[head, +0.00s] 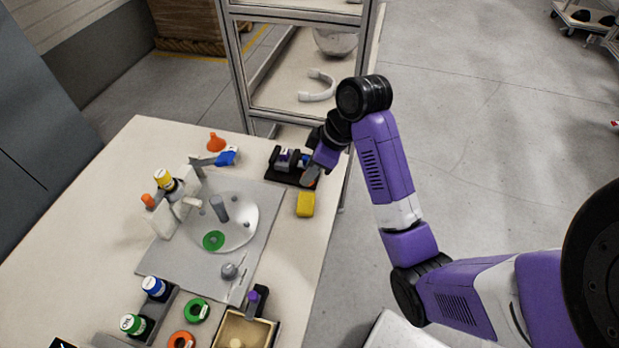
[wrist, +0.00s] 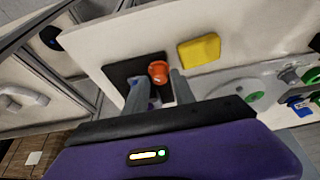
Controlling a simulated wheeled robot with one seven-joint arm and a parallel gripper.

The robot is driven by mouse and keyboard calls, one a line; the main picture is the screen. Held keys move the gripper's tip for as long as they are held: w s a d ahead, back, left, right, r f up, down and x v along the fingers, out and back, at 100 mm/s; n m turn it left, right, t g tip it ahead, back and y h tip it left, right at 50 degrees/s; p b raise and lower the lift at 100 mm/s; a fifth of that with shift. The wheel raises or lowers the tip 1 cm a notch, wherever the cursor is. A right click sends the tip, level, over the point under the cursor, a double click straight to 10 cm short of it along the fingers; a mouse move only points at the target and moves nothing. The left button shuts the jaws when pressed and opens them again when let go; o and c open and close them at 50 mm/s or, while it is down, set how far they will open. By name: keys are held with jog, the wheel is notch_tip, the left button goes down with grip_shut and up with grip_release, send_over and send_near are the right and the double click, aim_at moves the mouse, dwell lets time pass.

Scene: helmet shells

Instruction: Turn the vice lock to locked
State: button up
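A small vice stands on a black base plate (head: 285,170) at the table's far right edge; its grey and purple body (head: 284,159) shows beside my gripper. An orange knob (wrist: 158,72) shows on the black plate in the wrist view, and an orange bit (head: 309,179) shows by my gripper in the head view. My gripper (wrist: 158,82) is over the plate with its two fingers apart, one each side of the orange knob as seen from the wrist. I see gaps between fingers and knob; contact cannot be told. Which way the lock is turned cannot be told.
A yellow block (head: 305,204) lies just in front of the plate. A grey mat (head: 160,256) with a white shell (head: 245,208) lies to the left, near a blue tool (head: 226,157) and an orange funnel (head: 216,141). A metal-framed shelf (head: 236,70) stands behind the table.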

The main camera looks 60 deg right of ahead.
jog(key=shift+w+f, duration=0.1)
jog(key=shift+f, duration=0.25)
grip_shut()
